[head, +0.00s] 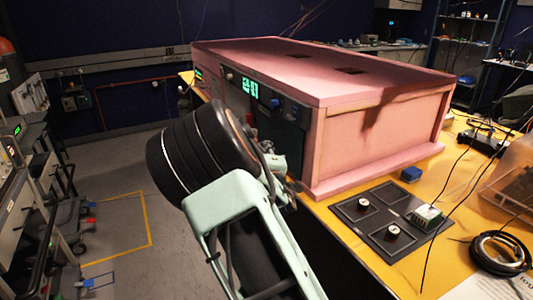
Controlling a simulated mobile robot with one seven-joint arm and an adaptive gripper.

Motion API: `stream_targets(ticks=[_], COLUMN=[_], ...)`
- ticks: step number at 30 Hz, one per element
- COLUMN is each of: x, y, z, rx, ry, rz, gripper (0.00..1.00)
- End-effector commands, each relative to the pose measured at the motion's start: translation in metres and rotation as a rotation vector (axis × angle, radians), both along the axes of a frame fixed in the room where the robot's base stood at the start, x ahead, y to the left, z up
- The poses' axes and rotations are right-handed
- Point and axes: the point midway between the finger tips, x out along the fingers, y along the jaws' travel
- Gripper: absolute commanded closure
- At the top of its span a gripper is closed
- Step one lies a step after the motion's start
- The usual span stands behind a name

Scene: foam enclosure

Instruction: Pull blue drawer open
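A pink foam enclosure (385,140) stands on the yellow table. Its front face, turned to the left, carries dark panels, a green lit display (249,88) and small blue parts. A dark blue panel (283,130) at the near end of that face looks like the drawer front, partly hidden by my arm. No gap around it can be made out. My gripper (284,182) is close to the lower part of this face, mostly hidden behind my arm's links. Its fingers cannot be told apart, and whether it touches the panel is unclear.
On the yellow table (440,190) lie a black plate with two knobs (380,222), a small blue block (410,174), a coiled black cable (500,252) and a clear box (512,180). Thin cables hang at right. The grey floor (115,205) left of the table is open.

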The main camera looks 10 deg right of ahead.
Motion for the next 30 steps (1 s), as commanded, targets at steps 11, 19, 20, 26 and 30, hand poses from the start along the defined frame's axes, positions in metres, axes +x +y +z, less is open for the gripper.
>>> stream_targets(ticks=[11,19,20,26,30], x=[0.000,0.000,0.000,-0.001,-0.004], y=[0.000,0.000,0.000,0.002,0.012], z=[0.000,0.000,0.000,0.000,-0.001], rx=[0.000,0.000,0.000,0.000,-0.001], ry=[0.000,0.000,0.000,0.001,0.002], rz=[0.000,0.000,0.000,0.001,0.002], gripper=[0.96,1.00,1.00,1.00,1.00])
